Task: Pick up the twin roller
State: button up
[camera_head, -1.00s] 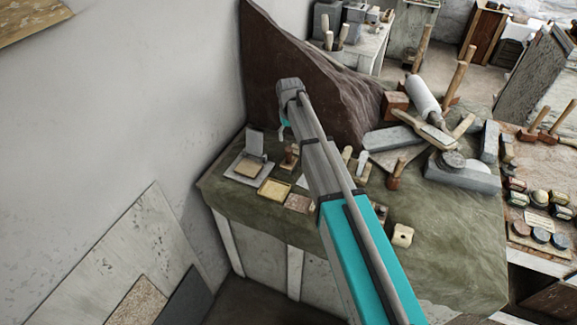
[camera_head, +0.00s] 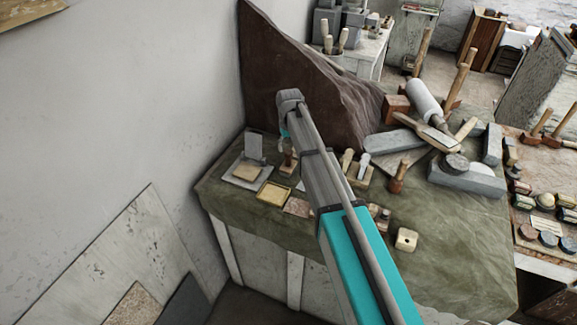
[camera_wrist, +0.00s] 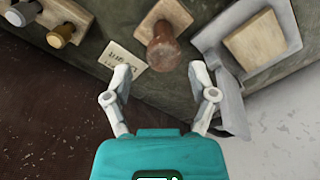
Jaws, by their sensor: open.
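A brown wooden knob on a pale wooden base (camera_wrist: 163,42) stands in the middle of the wrist view; it also shows in the head view (camera_head: 289,160). My gripper (camera_wrist: 161,78) is open and empty, its two fingers spread just short of this base, one toward each side. In the head view my gripper is mostly hidden behind my arm. A wooden base with a pale and a mustard round-ended peg (camera_wrist: 60,35) lies at the upper left of the wrist view. I cannot tell for sure which thing is the twin roller.
A grey sheet (camera_wrist: 278,65) with a wooden block lies close to the right finger. A small written card (camera_wrist: 122,60) lies by the left finger. A large dark slab (camera_head: 310,85) stands behind my arm. A cloth-covered bench (camera_head: 455,245) carries several tools.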

aim_at(288, 161)
jog(key=shift+f, duration=0.1)
jog(key=shift+s+a+f+b, duration=0.1)
jog(key=shift+s+f+b, duration=0.05)
jog(key=shift+f+b, duration=2.45)
jog(key=shift+r, duration=0.1)
jog(key=shift+c, duration=0.2)
grip_shut()
